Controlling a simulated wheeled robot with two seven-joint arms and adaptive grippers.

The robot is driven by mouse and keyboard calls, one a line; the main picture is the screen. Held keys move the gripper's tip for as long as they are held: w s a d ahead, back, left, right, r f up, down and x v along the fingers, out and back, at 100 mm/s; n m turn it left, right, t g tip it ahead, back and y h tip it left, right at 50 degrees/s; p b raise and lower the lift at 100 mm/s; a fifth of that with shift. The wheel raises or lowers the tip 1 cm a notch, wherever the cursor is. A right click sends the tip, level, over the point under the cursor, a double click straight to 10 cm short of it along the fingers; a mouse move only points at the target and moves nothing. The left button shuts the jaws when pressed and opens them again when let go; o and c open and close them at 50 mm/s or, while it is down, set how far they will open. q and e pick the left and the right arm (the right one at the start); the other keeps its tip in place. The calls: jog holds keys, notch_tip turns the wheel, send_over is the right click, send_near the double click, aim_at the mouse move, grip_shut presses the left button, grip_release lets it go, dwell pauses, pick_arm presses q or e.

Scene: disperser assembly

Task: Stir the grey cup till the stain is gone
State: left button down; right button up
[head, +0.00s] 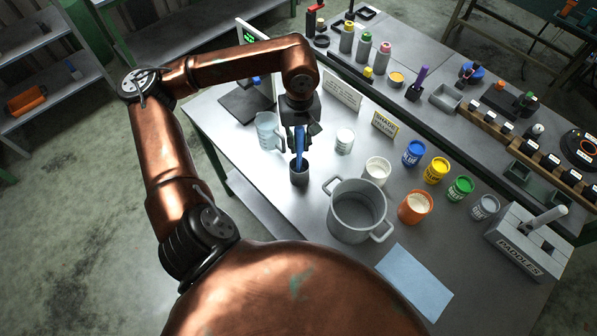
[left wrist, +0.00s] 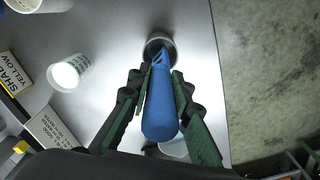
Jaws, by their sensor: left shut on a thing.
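The grey cup (head: 299,174) stands on the table near its left edge. It also shows in the left wrist view (left wrist: 158,42), partly covered by the tool. My left gripper (head: 300,133) is above the cup and shut on a blue-handled tool (head: 299,148). In the left wrist view the gripper's fingers (left wrist: 162,100) lie on both sides of the blue handle (left wrist: 160,110). The tool's lower end is inside the cup's mouth. The inside of the cup and any stain are hidden. My right gripper is not in view.
A clear jug (head: 268,131) stands close left of the gripper. A large grey pot (head: 357,210), a white tub (head: 345,140), another white tub (head: 377,170) and an orange tub (head: 415,207) stand to the right. A paddle block (head: 527,240) and a blue cloth (head: 414,281) lie farther right.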

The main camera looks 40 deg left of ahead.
aim_at(299, 133)
pick_arm(q)
jog(key=shift+r+p, duration=1.15)
jog(key=shift+r, duration=1.3)
